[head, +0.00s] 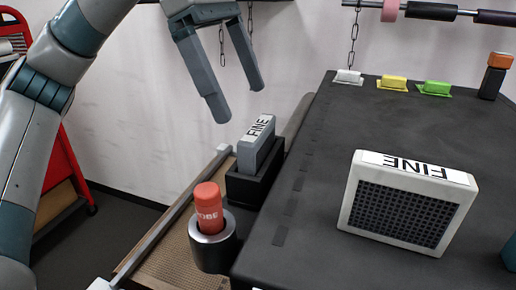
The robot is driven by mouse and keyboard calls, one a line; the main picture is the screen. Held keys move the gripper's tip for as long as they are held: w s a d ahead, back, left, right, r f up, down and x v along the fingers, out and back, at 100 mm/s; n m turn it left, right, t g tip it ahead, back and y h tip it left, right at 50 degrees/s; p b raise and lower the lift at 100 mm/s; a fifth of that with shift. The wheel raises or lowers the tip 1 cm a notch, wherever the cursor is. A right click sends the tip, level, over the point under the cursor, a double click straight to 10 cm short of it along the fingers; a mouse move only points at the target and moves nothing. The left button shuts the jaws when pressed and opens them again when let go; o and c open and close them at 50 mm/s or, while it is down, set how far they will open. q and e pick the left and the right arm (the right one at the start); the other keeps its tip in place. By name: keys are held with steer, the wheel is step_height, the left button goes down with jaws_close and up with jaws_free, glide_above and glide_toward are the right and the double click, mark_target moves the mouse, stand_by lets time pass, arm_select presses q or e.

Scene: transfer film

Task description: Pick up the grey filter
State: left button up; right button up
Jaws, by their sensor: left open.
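The grey filter (256,150) stands upright in a black holder (243,186) at the middle of the view, with a white label reading FINE on its top. My left gripper (236,106) is open and empty, its two fingers pointing down above the grey filter and apart from it. My left arm comes in from the left side. My right gripper does not show.
A red cylinder (207,210) stands in a metal cup (212,246) in front of the holder. A large white-framed filter (404,205) labelled FINE stands on the black table (300,235). White, yellow (392,83) and green (435,88) pieces lie at the back.

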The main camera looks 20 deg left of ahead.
mark_target(257, 127)
arm_select(q)
steer(key=shift+x, duration=1.05)
steer(key=shift+s+d+f, duration=0.1)
steer(key=shift+f, duration=0.25)
steer(key=shift+d+f+p, duration=0.4)
steer(key=shift+f+p, duration=0.1)
steer(key=shift+p, duration=0.35)
steer(key=p+x, duration=0.1)
steer(key=x, duration=0.2)
steer(key=shift+d+f, duration=0.2)
steer(key=shift+f, duration=0.2)
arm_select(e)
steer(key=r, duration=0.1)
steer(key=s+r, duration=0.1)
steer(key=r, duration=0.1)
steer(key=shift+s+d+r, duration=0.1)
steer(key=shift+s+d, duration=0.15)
